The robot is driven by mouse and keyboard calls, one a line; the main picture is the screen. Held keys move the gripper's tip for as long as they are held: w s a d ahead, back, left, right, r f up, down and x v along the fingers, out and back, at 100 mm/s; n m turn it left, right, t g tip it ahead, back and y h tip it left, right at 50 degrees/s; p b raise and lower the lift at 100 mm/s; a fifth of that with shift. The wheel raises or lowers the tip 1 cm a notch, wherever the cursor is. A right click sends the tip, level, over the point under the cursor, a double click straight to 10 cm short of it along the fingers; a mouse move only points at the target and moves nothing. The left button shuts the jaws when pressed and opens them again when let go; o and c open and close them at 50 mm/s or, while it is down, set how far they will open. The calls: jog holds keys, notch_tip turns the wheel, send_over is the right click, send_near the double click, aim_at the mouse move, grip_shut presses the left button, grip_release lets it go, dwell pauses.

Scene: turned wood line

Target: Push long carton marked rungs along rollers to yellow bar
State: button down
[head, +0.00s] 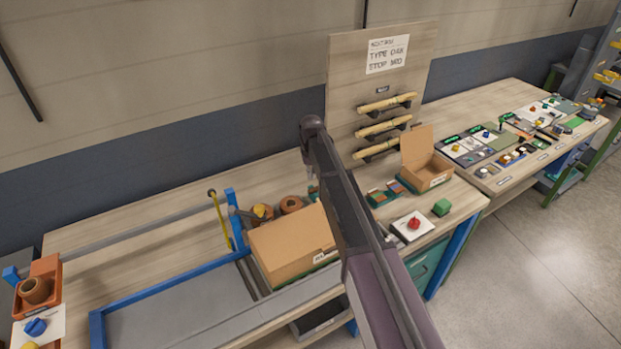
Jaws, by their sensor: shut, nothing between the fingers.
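A long brown closed carton (290,245) lies at the right end of the blue-framed conveyor in the head view. A small white label (325,257) shows on its front side, too small to read. My arm crosses in front of the carton's right end and hides part of it. A thin yellow bar (221,222) stands tilted just left of the carton, beside a blue post. The carton and the bar look close, but I cannot tell if they touch. The grey bed (175,305) left of the carton is bare; single rollers cannot be made out. My gripper cannot be seen.
Round brown pots (291,204) stand behind the carton. An open carton (428,176), a red button on a white plate (413,226) and a green block (441,207) are to the right. An orange bin (36,291) stands at far left. A board with wooden rungs (385,126) rises behind.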

jog(key=shift+f+b, duration=4.45)
jog(key=shift+f, duration=0.25)
jog(key=s, duration=0.2)
jog(key=s+d, duration=0.1)
jog(key=s, duration=0.1)
jog(key=shift+r, duration=0.25)
jog(key=shift+s+d, duration=0.25)
jog(key=shift+s, duration=0.45)
